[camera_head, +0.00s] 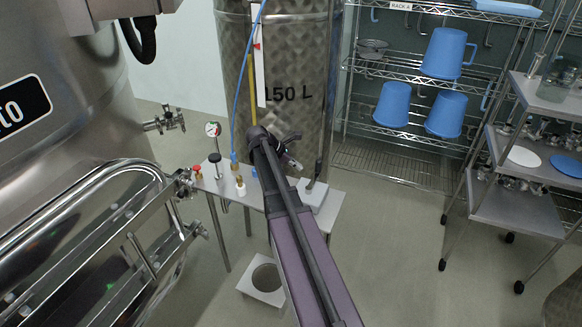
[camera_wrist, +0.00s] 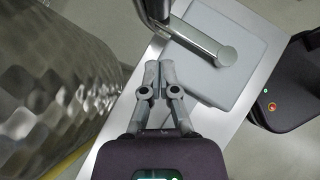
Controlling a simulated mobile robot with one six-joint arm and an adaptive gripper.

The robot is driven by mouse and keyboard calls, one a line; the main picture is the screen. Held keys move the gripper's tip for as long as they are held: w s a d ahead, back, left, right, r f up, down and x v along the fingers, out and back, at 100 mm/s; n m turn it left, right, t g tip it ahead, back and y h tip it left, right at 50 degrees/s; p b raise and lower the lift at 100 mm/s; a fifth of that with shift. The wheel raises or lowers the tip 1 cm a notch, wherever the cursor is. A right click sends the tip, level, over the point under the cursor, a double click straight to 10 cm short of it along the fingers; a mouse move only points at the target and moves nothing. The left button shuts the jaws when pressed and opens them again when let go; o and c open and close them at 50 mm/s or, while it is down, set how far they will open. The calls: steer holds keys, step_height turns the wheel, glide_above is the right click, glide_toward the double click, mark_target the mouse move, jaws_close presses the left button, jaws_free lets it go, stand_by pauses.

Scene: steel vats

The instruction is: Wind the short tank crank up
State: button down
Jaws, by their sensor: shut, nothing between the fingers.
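A crank (camera_wrist: 192,37) is mounted on a pale grey box in the wrist view. Its metal arm runs from a round hub up and left to a dark upright handle (camera_wrist: 150,10), which the top edge cuts off. My gripper (camera_wrist: 157,72) is shut and empty, below the handle in the picture and apart from it. In the head view my gripper (camera_head: 292,160) is just left of the grey box (camera_head: 312,196), where a small dark upright part (camera_head: 319,170) shows. My arm hides part of the bench there.
The patterned steel 150 L tank (camera_head: 290,60) stands close behind the bench (camera_head: 230,190). Fittings and a pressure gauge (camera_head: 212,129) stand on the bench's left. A large steel vat (camera_head: 60,130) fills the left. A rack (camera_head: 400,70) and a cart (camera_head: 515,210) stand right, with clear floor before them.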

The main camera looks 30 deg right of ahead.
steer(key=shift+s+d, duration=0.3)
steer(key=shift+d, duration=0.3)
steer(key=shift+s+d, duration=0.25)
steer(key=shift+d, duration=0.35)
steer(key=shift+s+d, duration=0.3)
steer(key=shift+d, duration=0.3)
steer(key=shift+s+d, duration=0.15)
steer(key=shift+d, duration=0.05)
steer(key=shift+s+d, duration=0.25)
steer(key=shift+d, duration=0.05)
